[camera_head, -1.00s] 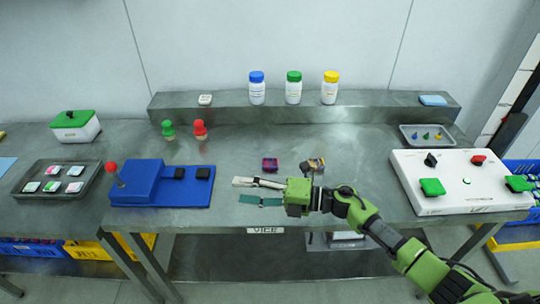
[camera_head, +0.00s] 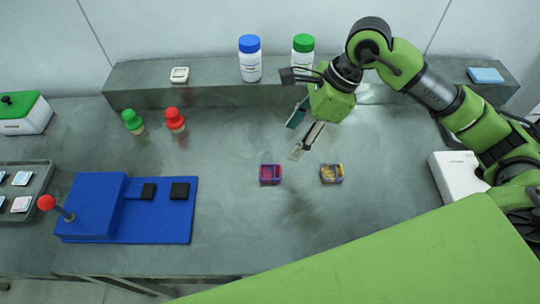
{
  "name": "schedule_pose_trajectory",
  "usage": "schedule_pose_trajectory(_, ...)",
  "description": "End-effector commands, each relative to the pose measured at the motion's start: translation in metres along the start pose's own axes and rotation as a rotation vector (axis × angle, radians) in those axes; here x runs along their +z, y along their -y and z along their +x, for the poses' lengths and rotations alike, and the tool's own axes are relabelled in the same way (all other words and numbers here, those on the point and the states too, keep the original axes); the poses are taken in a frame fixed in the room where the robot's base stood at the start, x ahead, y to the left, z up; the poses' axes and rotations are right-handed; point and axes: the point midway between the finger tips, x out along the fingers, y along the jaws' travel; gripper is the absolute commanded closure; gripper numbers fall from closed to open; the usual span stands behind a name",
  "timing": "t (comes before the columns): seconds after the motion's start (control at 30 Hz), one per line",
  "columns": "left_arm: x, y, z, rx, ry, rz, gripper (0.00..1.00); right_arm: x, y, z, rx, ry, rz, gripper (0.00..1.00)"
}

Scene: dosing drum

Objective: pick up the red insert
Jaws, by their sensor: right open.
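A small purple-edged block with a reddish top (camera_head: 270,174) lies flat on the middle of the metal table. A red knobbed piece (camera_head: 175,119) stands upright at the back left. I cannot tell for sure which of the two is the red insert. My right gripper (camera_head: 294,139) is open and empty, above the table behind and slightly right of the purple-edged block. It is apart from both pieces, and one finger has a teal side. My left gripper is not in view.
A dark block with a yellowish top (camera_head: 332,173) lies right of the purple-edged one. A green knobbed piece (camera_head: 133,121) stands beside the red one. A blue fixture (camera_head: 95,210) is at left, bottles (camera_head: 250,60) on the back shelf. A large green surface fills the lower right.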

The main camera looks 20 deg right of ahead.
Motion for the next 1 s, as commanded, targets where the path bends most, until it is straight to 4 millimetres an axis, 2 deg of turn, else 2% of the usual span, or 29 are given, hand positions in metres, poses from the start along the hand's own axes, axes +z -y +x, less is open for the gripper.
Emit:
schedule_pose_trajectory(0.03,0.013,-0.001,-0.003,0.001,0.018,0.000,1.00,-0.001,-0.001,0.004,0.001,-0.006,-0.003,0.46)
schedule_pose_trajectory(0.1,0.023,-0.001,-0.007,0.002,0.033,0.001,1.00,-0.001,-0.002,0.015,0.002,-0.008,-0.003,0.46)
schedule_pose_trajectory(0.23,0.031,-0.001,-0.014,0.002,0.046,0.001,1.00,0.000,-0.002,0.042,0.004,-0.006,-0.001,0.46)
schedule_pose_trajectory(0.4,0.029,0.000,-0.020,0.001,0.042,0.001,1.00,0.000,-0.002,0.070,0.002,-0.004,-0.001,0.46)
schedule_pose_trajectory(0.57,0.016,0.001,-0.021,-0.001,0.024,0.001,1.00,-0.001,-0.001,0.082,-0.001,-0.004,-0.001,0.46)
schedule_pose_trajectory(0.73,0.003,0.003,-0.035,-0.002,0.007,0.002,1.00,0.000,-0.007,0.098,0.005,-0.004,0.000,0.46)
schedule_pose_trajectory(0.83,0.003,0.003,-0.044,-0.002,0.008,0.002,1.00,-0.001,-0.010,0.113,0.004,-0.004,0.001,0.46)
schedule_pose_trajectory(1.0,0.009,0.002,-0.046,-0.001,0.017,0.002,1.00,-0.001,-0.008,0.132,0.001,-0.003,0.000,0.46)
